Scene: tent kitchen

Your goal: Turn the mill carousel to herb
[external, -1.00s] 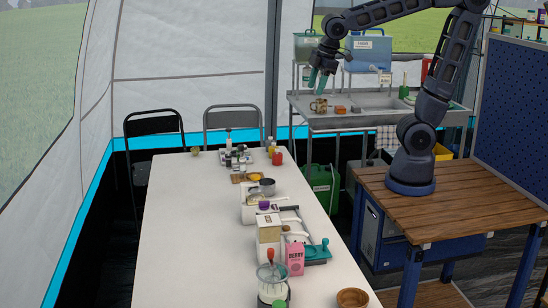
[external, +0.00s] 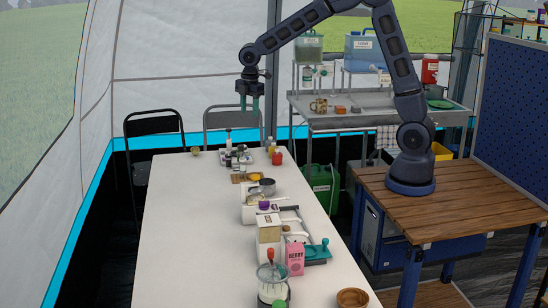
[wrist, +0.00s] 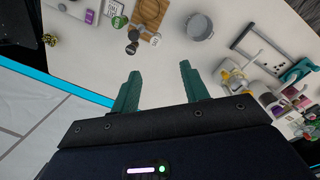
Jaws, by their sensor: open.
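A cluster of small dark and pale upright pieces (external: 234,157) stands at the far end of the white table; it looks like the mill carousel. In the wrist view, round green, dark and white tops (wrist: 132,40) beside a wooden board seem to be the same cluster. I cannot read which one is herb. My gripper (external: 249,103) hangs fingers-down, high above the table's far end and clear of the cluster. Its teal fingers (wrist: 161,72) are apart with nothing between them. The cluster lies beyond the fingertips in the wrist view, untouched.
A grey pot (wrist: 200,27) stands near the wooden board (wrist: 147,20). A red item (external: 278,158) is right of the cluster. A pink box (external: 295,258) and other goods line the table's right side. The table's left side (external: 190,230) is bare. Two chairs stand behind.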

